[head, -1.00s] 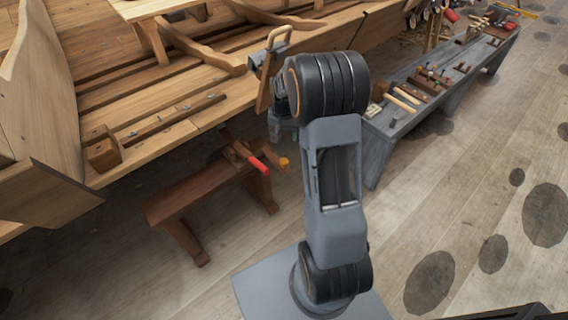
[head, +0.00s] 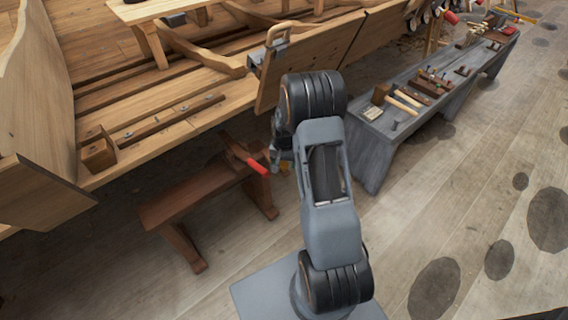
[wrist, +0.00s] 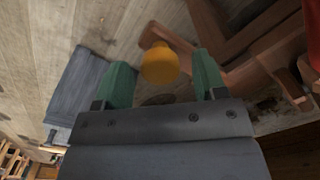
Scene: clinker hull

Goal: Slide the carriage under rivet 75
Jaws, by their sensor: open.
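An orange-yellow knob (wrist: 160,65) shows in the wrist view between the green fingertips of my open gripper (wrist: 163,78). I cannot tell whether it lies between the pads or just beyond them, but no contact shows. In the head view my gripper (head: 280,158) is beside the right end of a dark wooden stand (head: 195,200), and it mostly hides the knob there. A red-handled tool or lever (head: 256,165) is on the stand. Which part is the carriage is not clear. Small metal rivet heads (head: 184,108) show on the hull; no number is readable.
The wooden hull (head: 150,145) stands above and behind the stand, with a plank (head: 268,85) jutting near my arm. A grey bench (head: 375,150) with tools is at the right. The plank floor at the lower right is clear.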

